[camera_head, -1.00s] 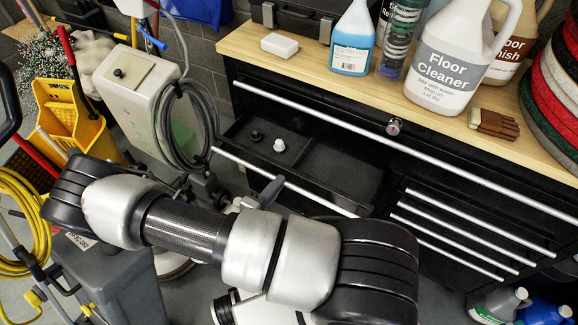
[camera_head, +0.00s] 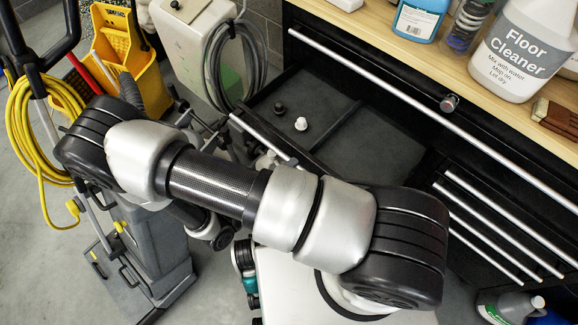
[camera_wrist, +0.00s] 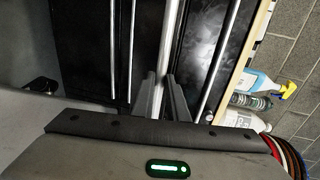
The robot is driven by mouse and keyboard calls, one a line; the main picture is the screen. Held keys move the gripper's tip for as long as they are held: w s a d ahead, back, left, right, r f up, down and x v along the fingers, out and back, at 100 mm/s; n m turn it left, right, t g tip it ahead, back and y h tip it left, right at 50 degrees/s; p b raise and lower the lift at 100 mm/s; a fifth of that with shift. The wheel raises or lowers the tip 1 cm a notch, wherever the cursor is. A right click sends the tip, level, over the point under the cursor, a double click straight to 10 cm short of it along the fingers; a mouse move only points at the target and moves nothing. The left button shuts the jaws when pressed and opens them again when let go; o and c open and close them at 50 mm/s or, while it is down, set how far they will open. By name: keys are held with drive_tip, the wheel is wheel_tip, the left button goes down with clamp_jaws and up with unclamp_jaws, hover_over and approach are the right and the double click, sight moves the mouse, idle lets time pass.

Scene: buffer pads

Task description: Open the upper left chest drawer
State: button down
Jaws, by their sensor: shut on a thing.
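The black chest (camera_head: 395,78) stands at the right in the head view. Its upper left drawer (camera_head: 372,142) is pulled well out, with its dark inside and a divider showing. A small black piece and a small white piece (camera_head: 301,124) lie in it. The drawer's silver bar handle (camera_head: 262,138) runs along its front edge, partly hidden by my arm. In the wrist view, my gripper (camera_wrist: 162,82) has its two grey fingers closed around the handle bar (camera_wrist: 170,32). In the head view my arm hides most of the gripper.
Floor cleaner (camera_head: 522,45) and a blue bottle (camera_head: 420,18) stand on the wooden top. Closed drawers (camera_head: 500,225) are at the right.

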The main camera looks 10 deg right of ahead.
drive_tip(key=c, duration=1.7)
unclamp_jaws()
drive_tip(key=shift+c, duration=0.2)
drive_tip(key=v, duration=1.7)
drive_tip(key=shift+a, duration=0.2)
drive_tip(key=shift+s+r, duration=0.1)
drive_tip(key=shift+s, duration=0.05)
